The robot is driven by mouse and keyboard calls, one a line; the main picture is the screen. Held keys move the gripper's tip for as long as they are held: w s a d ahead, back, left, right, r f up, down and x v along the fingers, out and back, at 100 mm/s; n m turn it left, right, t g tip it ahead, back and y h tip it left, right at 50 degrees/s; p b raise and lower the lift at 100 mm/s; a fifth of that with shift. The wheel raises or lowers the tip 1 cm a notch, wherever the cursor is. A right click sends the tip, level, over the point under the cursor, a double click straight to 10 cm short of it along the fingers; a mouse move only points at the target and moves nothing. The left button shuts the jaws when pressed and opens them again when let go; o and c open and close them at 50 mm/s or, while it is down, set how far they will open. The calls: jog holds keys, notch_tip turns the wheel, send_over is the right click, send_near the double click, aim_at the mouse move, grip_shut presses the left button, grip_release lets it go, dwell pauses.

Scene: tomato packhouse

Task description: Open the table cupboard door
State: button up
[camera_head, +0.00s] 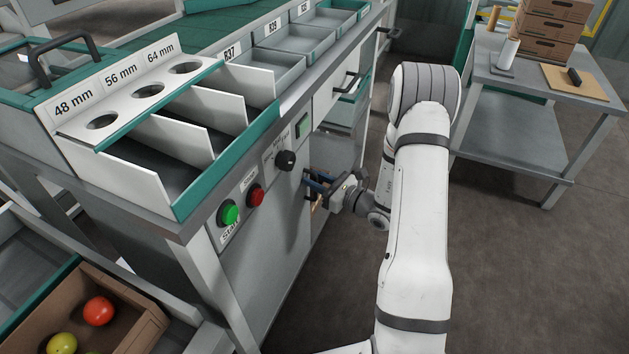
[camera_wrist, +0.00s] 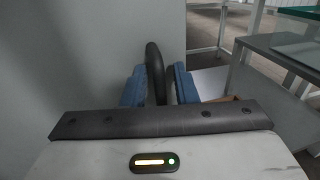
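The table cupboard door (camera_head: 271,268) is the grey front panel below the control buttons of the sorting table. It looks flush with the table front, and no opening shows. Its handle is a dark curved bar, clear in the wrist view (camera_wrist: 154,70) but mostly hidden by my gripper in the head view. My gripper (camera_head: 316,187) is at the door's upper right. In the wrist view its blue fingers (camera_wrist: 160,87) stand on either side of the handle. A narrow gap shows beside the handle, so the fingers appear open around it; firm contact is not visible.
Green (camera_head: 229,213) and red (camera_head: 255,195) buttons and a black knob (camera_head: 286,160) are just above and left of my gripper. A drawer handle (camera_head: 348,82) juts out farther back. A side table (camera_head: 545,84) with boxes stands right. Floor (camera_head: 520,265) in front is clear.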

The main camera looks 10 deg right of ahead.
grip_shut()
jog(key=shift+s, duration=0.1)
dwell(0.4)
